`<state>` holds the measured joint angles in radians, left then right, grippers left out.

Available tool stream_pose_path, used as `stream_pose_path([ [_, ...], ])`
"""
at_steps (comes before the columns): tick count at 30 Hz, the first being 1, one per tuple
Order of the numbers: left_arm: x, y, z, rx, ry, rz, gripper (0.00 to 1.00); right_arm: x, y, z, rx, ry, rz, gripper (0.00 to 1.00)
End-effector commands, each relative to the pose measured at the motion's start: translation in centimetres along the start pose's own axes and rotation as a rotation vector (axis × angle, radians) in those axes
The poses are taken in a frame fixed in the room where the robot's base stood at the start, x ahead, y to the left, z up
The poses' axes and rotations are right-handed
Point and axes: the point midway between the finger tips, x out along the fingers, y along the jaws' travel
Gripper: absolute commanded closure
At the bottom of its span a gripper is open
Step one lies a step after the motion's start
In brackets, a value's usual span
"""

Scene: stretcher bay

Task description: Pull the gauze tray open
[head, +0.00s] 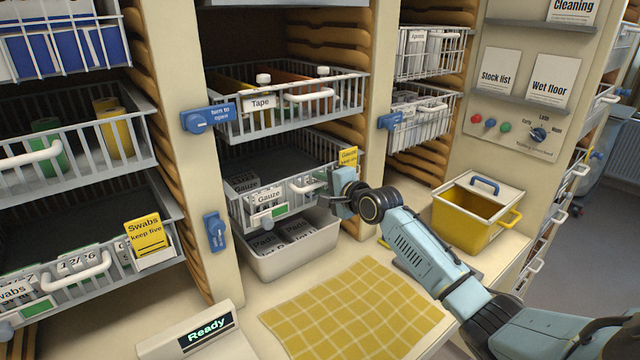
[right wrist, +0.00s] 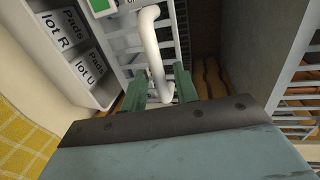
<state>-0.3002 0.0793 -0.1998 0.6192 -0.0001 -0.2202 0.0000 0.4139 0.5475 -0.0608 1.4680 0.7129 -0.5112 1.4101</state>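The gauze tray (head: 240,215) is a grey wire basket with a "Gauze" label, a white handle (head: 308,186) and a few gauze packs at its left; it sits in the middle column below the tape tray. How far out it stands is hard to tell. My right gripper (head: 340,204) is at the right end of its front. In the right wrist view the white handle (right wrist: 155,50) comes down between my two green fingers (right wrist: 160,88), with visible gaps beside it, so the gripper is open around it. My left gripper is not in view.
A blue latch (head: 215,232) stands upright on the post left of the gauze tray. A white bin of pads (head: 292,262) is under it. The tape tray (head: 290,112) is above. A yellow checked mat (head: 350,308) lies clear in front; a yellow box (head: 476,212) stands right.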

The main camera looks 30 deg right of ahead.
Motion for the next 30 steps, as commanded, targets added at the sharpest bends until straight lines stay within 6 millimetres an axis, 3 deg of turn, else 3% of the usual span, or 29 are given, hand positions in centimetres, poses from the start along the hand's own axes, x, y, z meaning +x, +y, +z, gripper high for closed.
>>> stream_pose_path([
  [14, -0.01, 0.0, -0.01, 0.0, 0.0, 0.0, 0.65, 1.0, -0.02, -0.01, -0.001, 0.001, 0.0, 0.7],
  [21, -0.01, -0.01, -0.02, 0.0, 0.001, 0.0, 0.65, 0.99, -0.02, -0.02, -0.001, 0.001, 0.0, 1.0],
  [30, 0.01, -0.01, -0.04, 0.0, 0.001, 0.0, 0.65, 1.02, -0.01, 0.02, -0.001, 0.0, 0.0, 1.0],
])
